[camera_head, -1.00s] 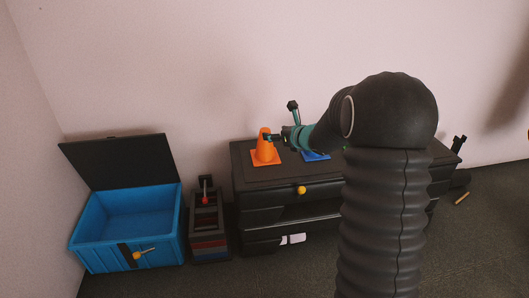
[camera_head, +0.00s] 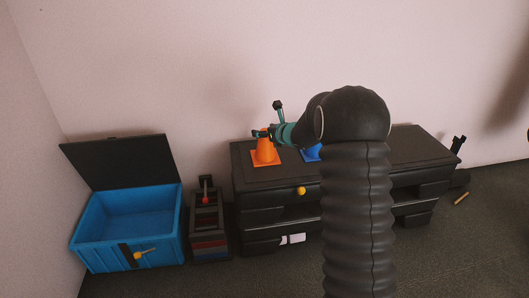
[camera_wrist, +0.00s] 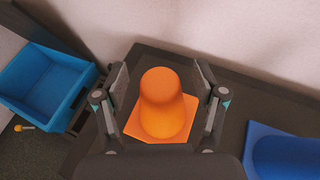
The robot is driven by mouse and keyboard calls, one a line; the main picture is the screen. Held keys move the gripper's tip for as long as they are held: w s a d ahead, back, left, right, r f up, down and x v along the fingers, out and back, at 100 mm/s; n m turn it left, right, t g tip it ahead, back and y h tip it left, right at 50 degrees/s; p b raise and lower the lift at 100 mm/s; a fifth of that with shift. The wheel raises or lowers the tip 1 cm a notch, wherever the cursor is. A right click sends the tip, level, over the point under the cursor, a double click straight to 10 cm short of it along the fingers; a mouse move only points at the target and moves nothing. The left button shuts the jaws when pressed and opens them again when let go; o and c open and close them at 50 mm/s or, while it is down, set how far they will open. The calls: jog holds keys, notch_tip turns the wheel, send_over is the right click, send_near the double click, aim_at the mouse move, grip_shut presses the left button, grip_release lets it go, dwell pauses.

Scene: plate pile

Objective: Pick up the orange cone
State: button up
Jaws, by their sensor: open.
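The orange cone (camera_head: 265,150) stands upright on its square base on top of a dark dresser, near its left end. In the wrist view the orange cone (camera_wrist: 162,100) lies between the two fingers of my gripper (camera_wrist: 161,90). The fingers are open, one on each side of the cone, with a gap on both sides. In the head view my gripper (camera_head: 262,133) is at the height of the cone's upper part and partly covers its top.
A blue cone (camera_head: 311,153) stands to the right, partly hidden by my arm; its base shows in the wrist view (camera_wrist: 285,155). An open blue box (camera_head: 90,235) and a dark rack (camera_head: 209,250) stand left of the dresser (camera_head: 250,180). A wall rises behind.

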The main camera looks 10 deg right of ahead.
grip_shut()
jog(key=shift+r, duration=0.1)
